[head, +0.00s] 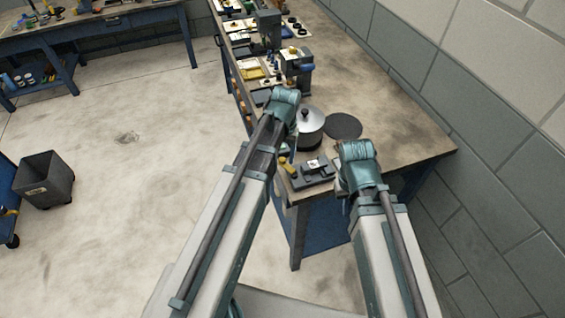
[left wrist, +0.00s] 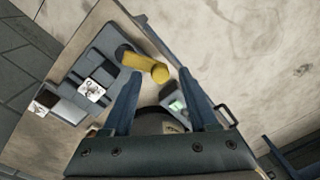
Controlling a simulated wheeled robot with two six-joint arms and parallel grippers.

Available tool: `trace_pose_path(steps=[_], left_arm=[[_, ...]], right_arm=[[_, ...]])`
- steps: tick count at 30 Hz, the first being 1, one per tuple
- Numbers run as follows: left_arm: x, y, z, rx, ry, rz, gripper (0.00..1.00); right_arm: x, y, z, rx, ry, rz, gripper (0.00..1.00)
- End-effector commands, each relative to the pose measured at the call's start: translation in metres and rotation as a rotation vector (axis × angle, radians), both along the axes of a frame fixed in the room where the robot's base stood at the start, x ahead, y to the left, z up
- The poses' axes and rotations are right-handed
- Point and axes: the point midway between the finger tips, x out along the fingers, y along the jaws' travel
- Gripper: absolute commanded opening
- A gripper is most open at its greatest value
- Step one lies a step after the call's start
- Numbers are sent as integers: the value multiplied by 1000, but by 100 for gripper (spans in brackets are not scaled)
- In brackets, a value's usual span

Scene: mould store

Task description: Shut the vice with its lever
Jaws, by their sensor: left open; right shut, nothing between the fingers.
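The vice (head: 315,174) is a low grey block at the near end of the bench, with a pale patterned piece in its middle. In the left wrist view its grey base (left wrist: 112,62) and the pale piece (left wrist: 92,90) show at the left. Its lever (left wrist: 146,67) has a yellow grip on a dark stub; the grip also shows in the head view (head: 284,162). My left gripper (left wrist: 159,73) is open, its fingertips on either side of the yellow grip; contact cannot be told. My right gripper (head: 343,186) is shut and empty beside the vice, mostly hidden by its wrist.
A lidded pot (head: 310,124) stands just behind the vice, with a black round mat (head: 343,126) next to it. Machines and trays (head: 265,72) crowd the far bench. Bare benchtop (head: 400,140) lies at the right, before the block wall.

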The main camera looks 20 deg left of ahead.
Motion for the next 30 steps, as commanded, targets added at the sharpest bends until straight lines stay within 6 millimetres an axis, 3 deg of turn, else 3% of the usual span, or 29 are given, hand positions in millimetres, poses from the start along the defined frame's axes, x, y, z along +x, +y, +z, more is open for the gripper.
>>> trace_pose_path(steps=[11,21,30], left_arm=[[0,0,-6,0,0,0,58],[0,0,-6,0,0,0,0],[-4,2,-6,0,0,70,0]], right_arm=[[0,0,-6,0,0,0,0],[0,0,-6,0,0,0,0],[0,0,-6,0,0,0,0]])
